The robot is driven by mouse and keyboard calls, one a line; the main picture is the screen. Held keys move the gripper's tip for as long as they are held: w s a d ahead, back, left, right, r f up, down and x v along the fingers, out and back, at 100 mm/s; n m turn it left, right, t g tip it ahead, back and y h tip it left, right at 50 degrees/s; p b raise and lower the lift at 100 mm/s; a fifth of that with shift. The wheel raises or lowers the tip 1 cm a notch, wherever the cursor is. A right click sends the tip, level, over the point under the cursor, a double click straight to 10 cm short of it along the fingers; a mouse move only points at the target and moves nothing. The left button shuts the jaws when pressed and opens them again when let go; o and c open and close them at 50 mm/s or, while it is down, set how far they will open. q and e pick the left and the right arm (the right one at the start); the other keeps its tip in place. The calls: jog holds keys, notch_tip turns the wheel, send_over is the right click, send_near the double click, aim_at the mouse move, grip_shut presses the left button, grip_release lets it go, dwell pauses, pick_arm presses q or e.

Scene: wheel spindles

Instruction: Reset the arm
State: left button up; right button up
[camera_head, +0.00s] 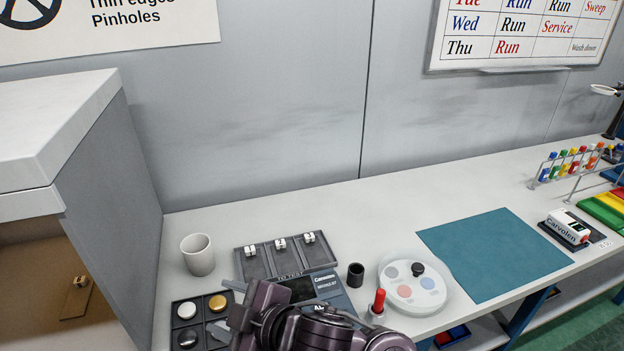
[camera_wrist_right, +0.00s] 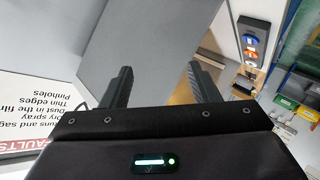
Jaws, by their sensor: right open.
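My right gripper (camera_head: 226,306) is at the bottom of the head view, pointing left over the near left part of the bench. Its two fingers stand apart with nothing seen between them. In the right wrist view the fingers (camera_wrist_right: 160,76) are also apart, with a grey panel behind them. The gripper and arm hide part of a dark tray (camera_head: 175,310) with round pucks and part of a device with a screen (camera_head: 335,290). My left gripper is not in view.
A grey cabinet (camera_head: 110,170) stands close at the left. A white cup (camera_head: 197,254), a three-part tray (camera_head: 318,255), a black cup (camera_head: 356,274), a red-topped spindle (camera_head: 378,302) and a round white palette (camera_head: 415,300) surround the gripper. A teal mat (camera_head: 495,255) lies clear.

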jog(key=w+d+f+m+t+h, duration=0.2)
jog(key=d+f+m+h, duration=0.2)
jog(key=d+m, duration=0.5)
jog(key=s+d+f+m+g+h, duration=0.2)
jog(key=s+d+f+m, duration=0.15)
jog(key=d, duration=0.45)
jog(key=s+d+f+m+g+h, duration=0.25)
jog(key=s+d+f, duration=0.2)
jog(key=d, duration=0.35)
jog(key=s+d+f+m+g+h, duration=0.1)
jog(key=s+d+f+m+h, duration=0.2)
jog(key=d, duration=0.5)
notch_tip(320, 180, down, 30)
jog(key=s+n+g+b, duration=0.2)
jog(key=s+d+f+b, duration=0.2)
jog(key=s+d+f, duration=0.1)
jog(key=s+f, duration=1.7)
notch_tip(320, 180, down, 3)
jog(key=shift+s+d+r+g, duration=0.2)
jog(key=shift+g, duration=0.15)
